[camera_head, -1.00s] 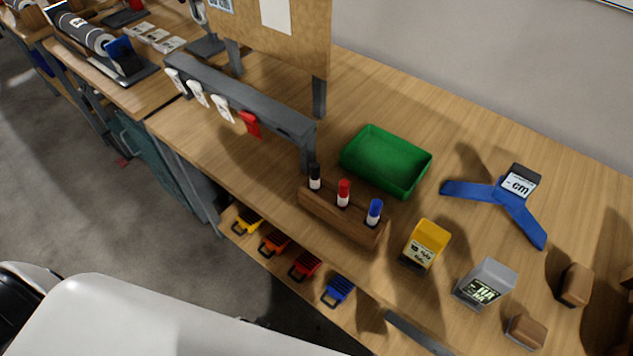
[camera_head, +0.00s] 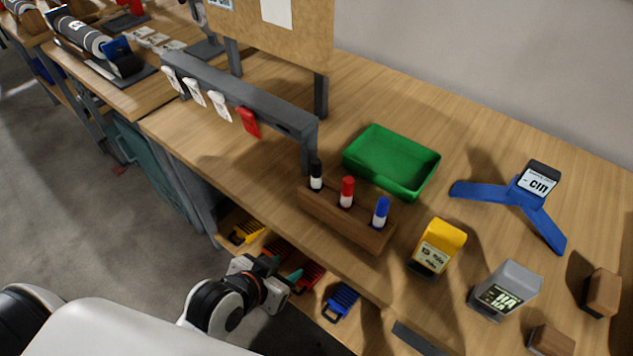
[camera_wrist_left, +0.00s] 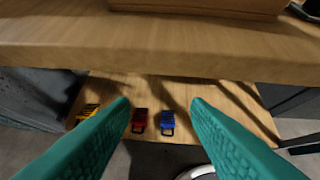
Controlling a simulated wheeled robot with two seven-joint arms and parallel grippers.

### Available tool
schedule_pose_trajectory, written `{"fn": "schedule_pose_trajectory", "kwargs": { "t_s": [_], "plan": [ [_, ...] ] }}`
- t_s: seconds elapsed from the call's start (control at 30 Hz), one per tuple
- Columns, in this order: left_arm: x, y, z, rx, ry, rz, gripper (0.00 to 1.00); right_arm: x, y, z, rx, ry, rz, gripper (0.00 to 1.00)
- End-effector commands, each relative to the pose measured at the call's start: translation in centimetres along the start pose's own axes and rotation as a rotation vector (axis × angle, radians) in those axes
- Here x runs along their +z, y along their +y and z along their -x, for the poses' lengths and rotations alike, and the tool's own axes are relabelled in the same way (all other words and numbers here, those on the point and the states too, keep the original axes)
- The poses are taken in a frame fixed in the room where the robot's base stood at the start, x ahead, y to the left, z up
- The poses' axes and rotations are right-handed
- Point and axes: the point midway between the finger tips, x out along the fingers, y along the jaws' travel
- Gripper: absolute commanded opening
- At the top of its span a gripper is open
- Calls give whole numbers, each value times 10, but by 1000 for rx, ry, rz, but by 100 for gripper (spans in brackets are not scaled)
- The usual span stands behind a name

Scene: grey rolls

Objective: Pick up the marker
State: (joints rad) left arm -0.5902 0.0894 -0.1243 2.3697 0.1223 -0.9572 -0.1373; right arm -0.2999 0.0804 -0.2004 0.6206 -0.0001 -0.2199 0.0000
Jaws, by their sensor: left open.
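A wooden holder (camera_head: 343,217) on the table carries three upright markers: a black-capped marker (camera_head: 316,176), a red-capped marker (camera_head: 346,192) and a blue-capped marker (camera_head: 380,212). My left gripper (camera_head: 301,277) is in front of the table edge, lower than the top and short of the holder. In the left wrist view its two teal fingers (camera_wrist_left: 159,125) are wide apart with nothing between them. The bottom of the wooden holder (camera_wrist_left: 200,8) shows at the top of that view; the markers do not. My right gripper is not in view.
The table edge (camera_wrist_left: 160,65) lies ahead of my left fingers. A lower shelf holds yellow, red and blue clips (camera_head: 341,301). A green tray (camera_head: 392,188) stands behind the holder. A yellow box (camera_head: 438,247) and a grey box (camera_head: 506,289) stand to the right.

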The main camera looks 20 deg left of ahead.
Motion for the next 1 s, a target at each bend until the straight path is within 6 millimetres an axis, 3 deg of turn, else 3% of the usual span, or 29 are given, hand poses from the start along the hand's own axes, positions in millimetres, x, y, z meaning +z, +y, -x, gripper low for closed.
{"fn": "schedule_pose_trajectory", "kwargs": {
  "t_s": [0.3, 0.5, 0.67, 1.0],
  "plan": [
    [68, 1, 4, 33, -471, 5, 43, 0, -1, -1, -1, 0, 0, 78],
    [93, 11, 19, 101, -698, 25, 43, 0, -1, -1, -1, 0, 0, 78],
    [104, 16, 19, 121, -751, 32, 43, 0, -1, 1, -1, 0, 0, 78],
    [141, 22, -20, 121, -750, 32, 43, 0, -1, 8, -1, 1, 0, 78]
  ]
}}
